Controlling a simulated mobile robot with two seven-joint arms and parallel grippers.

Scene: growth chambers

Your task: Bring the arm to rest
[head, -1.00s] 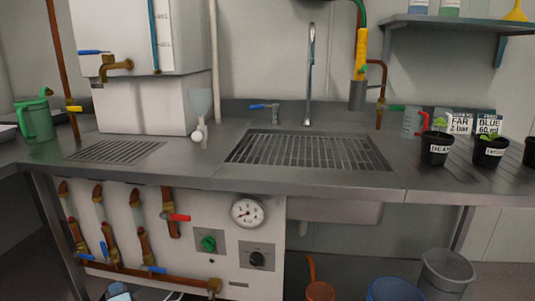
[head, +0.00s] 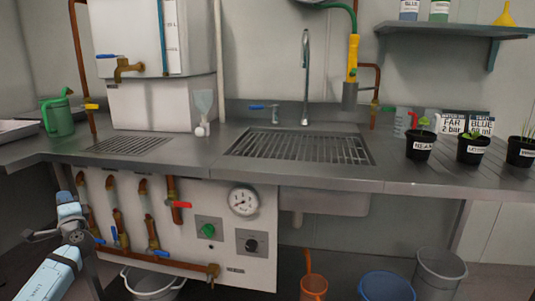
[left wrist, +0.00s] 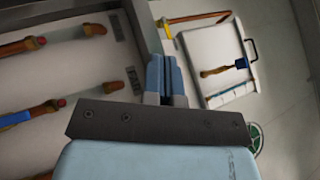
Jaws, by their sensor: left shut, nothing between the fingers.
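My left arm comes in at the lower left of the head view. Its light blue gripper (head: 68,207) is in front of the left part of the pipe panel, apart from the bench. In the left wrist view the two fingers (left wrist: 165,75) are together with nothing between them. My right gripper is in neither view.
The pipe panel (head: 222,262) with valves and a gauge (head: 243,201) is under the steel bench (head: 200,157). A green jug (head: 58,120), a white tank (head: 190,40) and potted seedlings (head: 419,146) stand on top. Buckets (head: 387,287) stand below. A white panel (left wrist: 215,60) shows in the wrist view.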

